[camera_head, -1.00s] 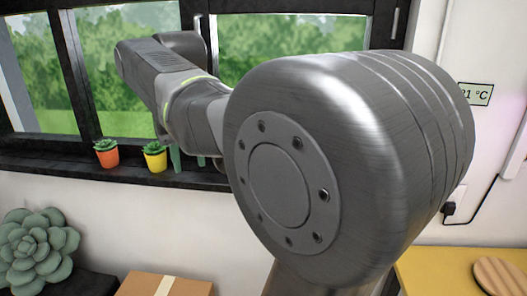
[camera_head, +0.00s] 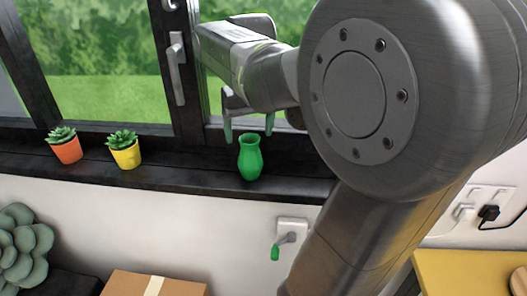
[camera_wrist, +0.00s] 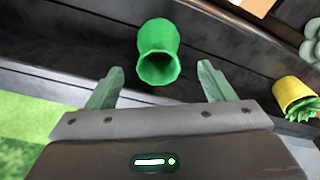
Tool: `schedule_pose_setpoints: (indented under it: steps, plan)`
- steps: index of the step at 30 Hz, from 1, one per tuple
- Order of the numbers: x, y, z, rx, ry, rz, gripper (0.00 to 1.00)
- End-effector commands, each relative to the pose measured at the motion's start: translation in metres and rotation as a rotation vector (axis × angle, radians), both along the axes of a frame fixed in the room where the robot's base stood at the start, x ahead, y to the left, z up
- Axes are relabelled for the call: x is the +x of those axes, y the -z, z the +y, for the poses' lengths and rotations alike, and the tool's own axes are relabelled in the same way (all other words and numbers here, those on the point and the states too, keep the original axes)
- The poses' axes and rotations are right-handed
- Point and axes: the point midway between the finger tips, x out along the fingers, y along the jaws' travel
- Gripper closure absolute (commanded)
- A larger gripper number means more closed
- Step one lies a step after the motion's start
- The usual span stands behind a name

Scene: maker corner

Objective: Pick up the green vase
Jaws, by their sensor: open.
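The green vase (camera_head: 250,159) stands upright on the dark window sill in the head view, right of two potted plants. My gripper (camera_head: 249,132) is at the window just above and behind the vase, its two greenish fingers apart. In the wrist view the vase (camera_wrist: 158,52) lies beyond the fingertips of my gripper (camera_wrist: 160,80), roughly centred between them, its open mouth facing the camera. The gripper is open and empty. Nothing shows the fingers touching the vase.
A yellow pot (camera_head: 126,156) and an orange pot (camera_head: 67,150) with succulents stand on the sill (camera_head: 190,181) to the left. A window handle (camera_head: 176,68) juts out above. Below are a cardboard box (camera_head: 150,285), a large succulent (camera_head: 22,245) and a yellow surface (camera_head: 470,275).

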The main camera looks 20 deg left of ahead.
Motion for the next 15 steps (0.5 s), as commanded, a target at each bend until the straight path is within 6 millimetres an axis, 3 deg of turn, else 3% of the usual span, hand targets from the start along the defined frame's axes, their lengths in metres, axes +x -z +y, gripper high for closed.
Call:
schedule_pose_setpoints:
  steps: [8,15]
  plan:
    - [0.003,0.023,0.001,-0.002,0.0,0.002,0.25]
    - [0.007,0.057,0.004,-0.002,0.0,0.002,0.25]
